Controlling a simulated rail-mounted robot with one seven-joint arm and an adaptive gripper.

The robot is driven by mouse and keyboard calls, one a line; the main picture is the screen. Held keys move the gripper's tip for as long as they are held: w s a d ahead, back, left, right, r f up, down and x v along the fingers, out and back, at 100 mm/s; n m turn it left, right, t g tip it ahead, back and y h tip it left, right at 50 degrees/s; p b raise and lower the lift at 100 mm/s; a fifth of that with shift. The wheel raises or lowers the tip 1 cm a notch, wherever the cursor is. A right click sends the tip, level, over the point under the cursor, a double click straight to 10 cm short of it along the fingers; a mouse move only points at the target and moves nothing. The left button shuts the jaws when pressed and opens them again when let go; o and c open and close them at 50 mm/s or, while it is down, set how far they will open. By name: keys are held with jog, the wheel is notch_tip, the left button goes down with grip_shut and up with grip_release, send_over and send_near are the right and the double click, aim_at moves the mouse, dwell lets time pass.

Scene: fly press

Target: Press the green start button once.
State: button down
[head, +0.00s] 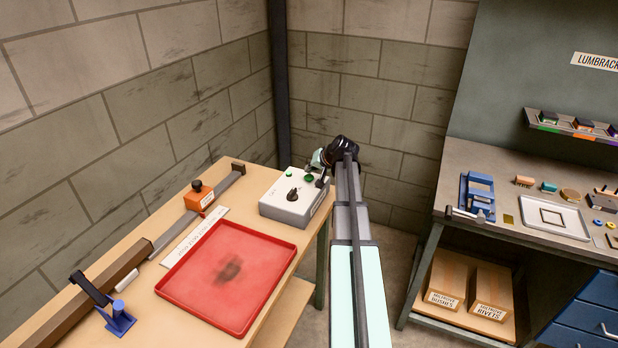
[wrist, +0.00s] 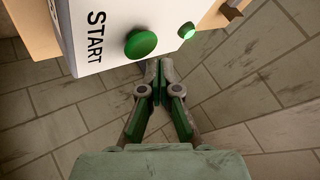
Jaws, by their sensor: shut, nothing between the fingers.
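The green start button (wrist: 141,43) is a round mushroom cap on the pale control box (wrist: 95,45), with the word START printed beside it. In the head view the button (head: 308,178) is on the box's top at the far end of the wooden bench, partly crowded by my wrist. My gripper (wrist: 157,72) is shut and empty. In the wrist view its fingertips lie just below the button in the picture, near the box's edge with floor behind them. I see a gap between the tips and the button; their height over it is unclear.
A lit green lamp (wrist: 186,31) is near the button. The box (head: 283,208) also carries a black knob (head: 292,195). A red tray (head: 232,280) and an orange block (head: 199,198) are on the bench. A workbench (head: 480,165) stands at right, with floor between.

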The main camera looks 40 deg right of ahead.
aim_at(310, 177)
jog(key=shift+f+b, duration=0.3)
jog(key=shift+f, duration=0.1)
jog(key=shift+f+b, duration=0.4)
jog(key=shift+f, duration=0.15)
dwell(0.7)
jog(key=shift+r, duration=0.15)
jog(key=shift+r+p, duration=0.4)
jog(key=shift+r, duration=0.6)
jog(key=shift+r+p, duration=1)
jog(key=shift+r, duration=1.35)
